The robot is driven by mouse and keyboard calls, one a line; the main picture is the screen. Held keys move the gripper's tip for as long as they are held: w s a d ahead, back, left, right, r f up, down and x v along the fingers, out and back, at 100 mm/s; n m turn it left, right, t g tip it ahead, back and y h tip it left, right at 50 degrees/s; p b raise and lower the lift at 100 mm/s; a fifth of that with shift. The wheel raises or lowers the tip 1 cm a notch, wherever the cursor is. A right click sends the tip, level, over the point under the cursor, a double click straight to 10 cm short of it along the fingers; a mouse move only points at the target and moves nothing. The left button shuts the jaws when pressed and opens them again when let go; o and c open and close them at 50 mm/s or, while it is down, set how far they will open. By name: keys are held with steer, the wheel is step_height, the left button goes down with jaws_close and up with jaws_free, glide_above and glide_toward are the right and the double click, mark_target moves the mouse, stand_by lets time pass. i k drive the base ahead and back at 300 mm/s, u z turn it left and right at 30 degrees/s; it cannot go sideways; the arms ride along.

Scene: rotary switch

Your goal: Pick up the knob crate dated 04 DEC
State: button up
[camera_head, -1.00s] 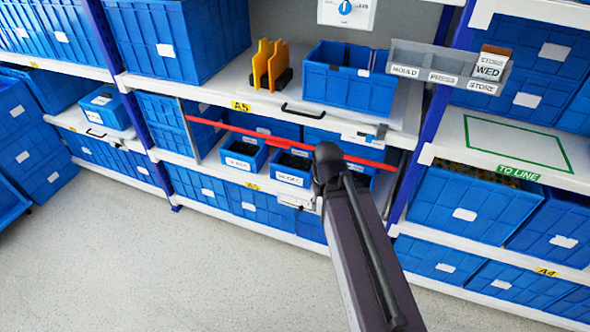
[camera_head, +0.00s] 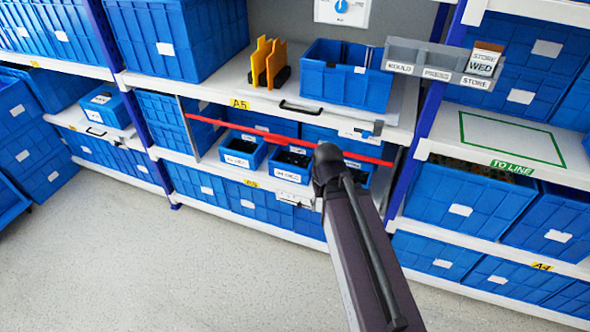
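Small blue crates with dark contents stand on the shelf below the A5 board: a left one (camera_head: 238,149), a middle one (camera_head: 288,164), and a right one (camera_head: 357,171) partly behind my arm. White labels on the left and middle fronts are too small to read surely, so I cannot tell which crate is dated 04 DEC. A red bar (camera_head: 260,132) runs across the bay in front of the shelf opening, above the crate fronts. My arm rises from the bottom right to a dark joint in front of the right crate. My gripper is not visible; it may be hidden behind the arm.
Above the crates, the A5 shelf (camera_head: 215,88) holds yellow dividers (camera_head: 268,62) and an open blue bin (camera_head: 345,78). A grey label rack (camera_head: 440,62) hangs at the right. A green-outlined area (camera_head: 510,138) beside it is empty. The floor (camera_head: 190,270) is clear.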

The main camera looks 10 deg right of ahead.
mark_target(290, 162)
steer(key=z, duration=0.2)
steer(key=k, duration=0.5)
steer(key=u, duration=1.75)
steer(key=i, duration=1.95)
